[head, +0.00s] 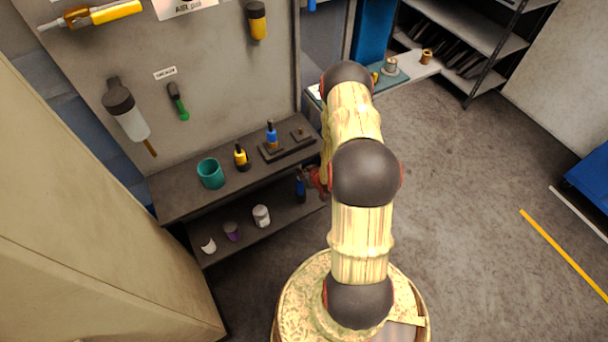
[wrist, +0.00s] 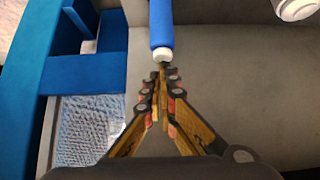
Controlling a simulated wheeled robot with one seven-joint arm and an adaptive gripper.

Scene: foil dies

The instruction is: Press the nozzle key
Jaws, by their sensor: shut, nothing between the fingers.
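In the wrist view my gripper (wrist: 163,70) is shut and empty. Its fingertips are at the white end of a blue cylinder (wrist: 162,25) that runs up out of the picture. Whether they touch it I cannot tell. I cannot tell whether this cylinder is the nozzle key, and no readable label marks a key. In the head view my arm hides most of the gripper; only a dark and red part shows left of the arm, beside the bench.
A dark bench holds a teal cup (head: 210,173), a yellow bottle (head: 240,157) and a blue-topped bottle (head: 271,135). Cups stand on its lower shelf (head: 280,220). A blue frame (wrist: 85,75) and a white round thing (wrist: 296,8) flank the gripper.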

